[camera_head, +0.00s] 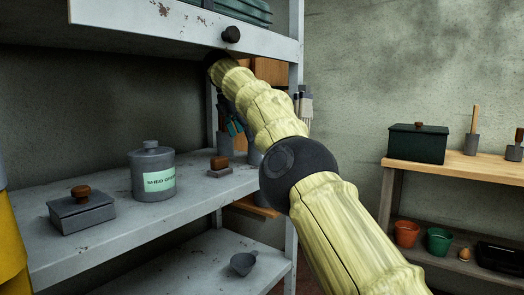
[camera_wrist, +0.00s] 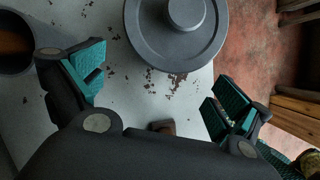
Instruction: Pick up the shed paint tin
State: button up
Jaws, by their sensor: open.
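A grey lidded tin (camera_head: 148,178) stands upright on the shelf left of my arm in the head view. Its pale green label reads "SHED" and a word that looks like "GREEN". My gripper (camera_wrist: 160,92) is open and empty in the wrist view, its teal pads apart above the shelf. A round grey lid with a knob (camera_wrist: 174,47) shows just beyond the fingers; no label shows, so I cannot tell which tin it belongs to. In the head view my gripper (camera_head: 232,126) is behind and right of the labelled tin, partly hidden by my arm.
A grey box with a brown knob (camera_head: 82,212) sits left of the tin. A small block with a brown top (camera_head: 220,166) lies to its right. The upper shelf (camera_head: 180,28) hangs above. A funnel (camera_head: 243,263) is below. A workbench (camera_head: 455,165) stands at right.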

jog(key=shift+w+d+r+p, duration=0.15)
jog(key=shift+w+d, duration=0.15)
jog(key=shift+d, duration=0.25)
jog(key=shift+w+d+f+p, duration=0.1)
jog(key=shift+w+d+p, duration=0.1)
jog(key=shift+w+d, duration=0.25)
jog(key=shift+w+d+r+p, duration=0.1)
jog(key=shift+w+d+p, duration=0.1)
jog(key=shift+d, duration=0.4)
jog(key=b+x, duration=0.3)
jog(key=x, duration=0.1)
jog(key=shift+a, duration=0.1)
jog(key=shift+w+d+f+b, duration=0.15)
jog(key=shift+d+f+b, duration=0.25)
jog(key=shift+f, duration=0.2)
jog(key=shift+a, duration=0.1)
jog(key=c, duration=1.6)
